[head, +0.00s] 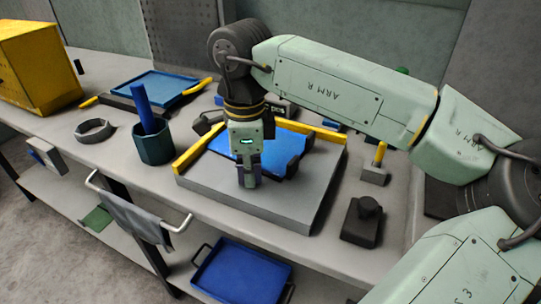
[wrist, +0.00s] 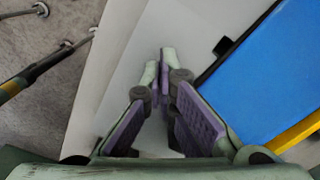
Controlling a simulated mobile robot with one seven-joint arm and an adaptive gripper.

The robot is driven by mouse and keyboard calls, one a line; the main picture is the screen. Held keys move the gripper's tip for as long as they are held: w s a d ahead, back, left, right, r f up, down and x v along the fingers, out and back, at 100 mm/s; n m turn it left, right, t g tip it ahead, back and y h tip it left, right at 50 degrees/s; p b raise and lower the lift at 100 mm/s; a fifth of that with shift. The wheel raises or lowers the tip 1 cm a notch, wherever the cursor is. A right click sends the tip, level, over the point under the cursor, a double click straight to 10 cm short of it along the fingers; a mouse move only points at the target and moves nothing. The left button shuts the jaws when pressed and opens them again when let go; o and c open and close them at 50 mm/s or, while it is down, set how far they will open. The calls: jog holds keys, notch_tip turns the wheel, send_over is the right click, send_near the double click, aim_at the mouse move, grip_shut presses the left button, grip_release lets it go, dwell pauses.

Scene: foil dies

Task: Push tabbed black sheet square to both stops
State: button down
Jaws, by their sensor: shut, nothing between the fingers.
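A blue panel (head: 268,160) lies on a thick grey plate (head: 285,208). In the wrist view the panel (wrist: 275,75) has a thin black edge and a small black tab (wrist: 222,47); no wholly black sheet is clear. One yellow bar (head: 197,151) stands along the plate's left side and another (head: 322,132) along its back. A yellow bar also shows in the wrist view (wrist: 300,134). My gripper (head: 248,184) is shut and empty, pointing down over the plate's front part. In the wrist view its fingertips (wrist: 163,58) are left of the panel, apart from it. My arm hides part of the panel.
A dark knobbed block (head: 364,222) and a yellow-handled block (head: 376,168) stand right of the plate. A dark cup (head: 153,146) with a blue rod and a grey ring (head: 95,131) are left. Another blue panel (head: 160,86) lies behind. A yellow box (head: 40,65) stands far left.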

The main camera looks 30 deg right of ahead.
jog(key=shift+f, duration=0.3)
jog(key=shift+r, duration=0.1)
dwell(0.3)
jog(key=shift+d, duration=0.1)
jog(key=shift+w+d, duration=1.15)
jog(key=shift+d, duration=0.25)
jog(key=shift+s+a, duration=0.15)
jog(key=shift+s+a, duration=0.25)
jog(key=shift+a, duration=0.1)
notch_tip(320, 180, up, 8)
jog(key=p, duration=0.5)
